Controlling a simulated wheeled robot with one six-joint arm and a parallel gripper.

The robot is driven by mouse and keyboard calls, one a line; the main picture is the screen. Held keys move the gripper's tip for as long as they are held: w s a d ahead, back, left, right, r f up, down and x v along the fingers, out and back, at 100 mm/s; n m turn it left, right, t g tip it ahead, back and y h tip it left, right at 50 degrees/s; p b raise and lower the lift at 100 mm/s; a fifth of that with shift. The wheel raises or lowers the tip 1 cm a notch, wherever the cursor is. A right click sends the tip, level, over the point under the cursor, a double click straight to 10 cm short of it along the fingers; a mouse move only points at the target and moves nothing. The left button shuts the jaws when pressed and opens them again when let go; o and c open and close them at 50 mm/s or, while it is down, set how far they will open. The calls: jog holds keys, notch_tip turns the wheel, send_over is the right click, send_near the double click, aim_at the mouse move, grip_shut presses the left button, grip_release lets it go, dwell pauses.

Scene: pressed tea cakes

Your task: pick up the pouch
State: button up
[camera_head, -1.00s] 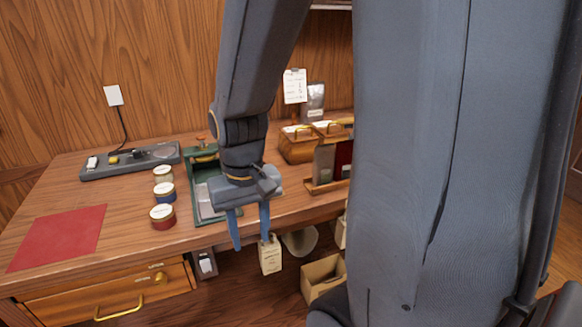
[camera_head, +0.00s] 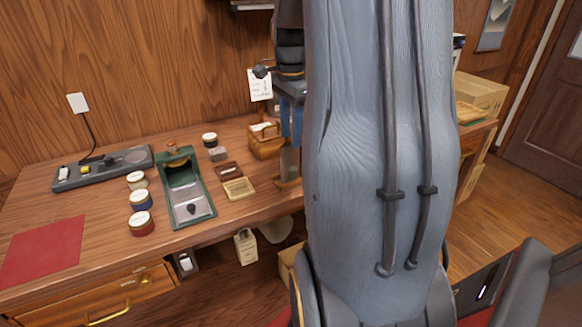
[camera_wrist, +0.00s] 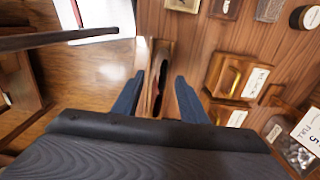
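My gripper (camera_wrist: 158,95) is open, with its two blue fingers pointing down on either side of a narrow wooden rack (camera_wrist: 163,52) in the wrist view. Thin upright pouches (camera_wrist: 158,78) stand in that rack, seen edge-on from above, one with a dark red edge. Nothing is visibly gripped. In the head view my gripper (camera_head: 291,122) is above the rack, and a grey-green pouch (camera_head: 289,162) shows below the fingers. My arm hides the rest of the rack. A shiny silver pouch (camera_wrist: 296,152) lies to the lower right in the wrist view.
The table's left half holds a green tray (camera_head: 178,222), several tins and a red mat (camera_head: 42,252).

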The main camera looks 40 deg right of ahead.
aim_at(290, 145)
jog(key=f, duration=0.1)
jog(key=f+p, duration=0.1)
jog(key=f, duration=0.2)
jog(key=shift+w+f+p, duration=0.25)
jog(key=shift+f+p, duration=0.1)
jog(key=shift+f, duration=0.05)
grip_shut()
